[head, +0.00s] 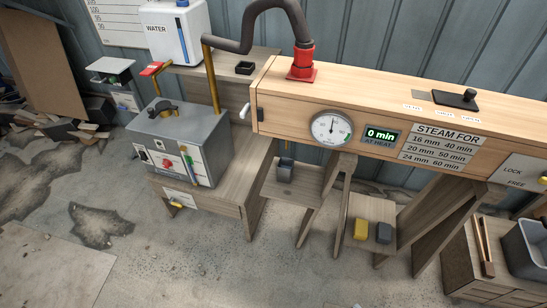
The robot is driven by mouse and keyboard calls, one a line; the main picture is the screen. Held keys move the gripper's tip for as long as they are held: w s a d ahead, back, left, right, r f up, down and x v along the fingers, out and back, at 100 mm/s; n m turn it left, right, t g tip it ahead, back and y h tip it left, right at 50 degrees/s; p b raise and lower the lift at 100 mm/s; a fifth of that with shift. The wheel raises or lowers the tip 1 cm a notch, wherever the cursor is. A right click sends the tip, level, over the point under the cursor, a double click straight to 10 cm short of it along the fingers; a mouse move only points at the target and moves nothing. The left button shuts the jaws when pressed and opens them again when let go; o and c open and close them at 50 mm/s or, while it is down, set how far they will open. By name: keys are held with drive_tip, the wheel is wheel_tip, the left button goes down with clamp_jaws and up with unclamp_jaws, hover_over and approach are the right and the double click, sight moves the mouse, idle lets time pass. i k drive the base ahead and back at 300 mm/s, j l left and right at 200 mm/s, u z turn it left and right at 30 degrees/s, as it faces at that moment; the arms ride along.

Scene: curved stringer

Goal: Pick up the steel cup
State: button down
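A small dark grey-blue container (285,171) sits on a low wooden shelf (292,192) under the left part of the long wooden steam box (400,100). A thin upright piece shows just above it. It may be the steel cup, but it is too small to tell. No other thing that clearly looks like a steel cup shows. My gripper is not in view.
A grey boiler unit (180,140) stands left on a wooden bench, below a white water tank (178,30). A yellow block (361,229) and a grey block (384,233) lie on a lower shelf. A grey bin (528,250) stands at right. The front floor is mostly clear.

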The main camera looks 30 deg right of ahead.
sight(285, 166)
drive_tip(key=z, duration=2.75)
drive_tip(key=u, duration=2.3)
drive_tip(key=i+j+u, duration=0.2)
drive_tip(key=i+j, duration=0.35)
drive_tip(key=i+j+u, duration=0.25)
drive_tip(key=i+j, duration=0.2)
drive_tip(key=i, duration=0.1)
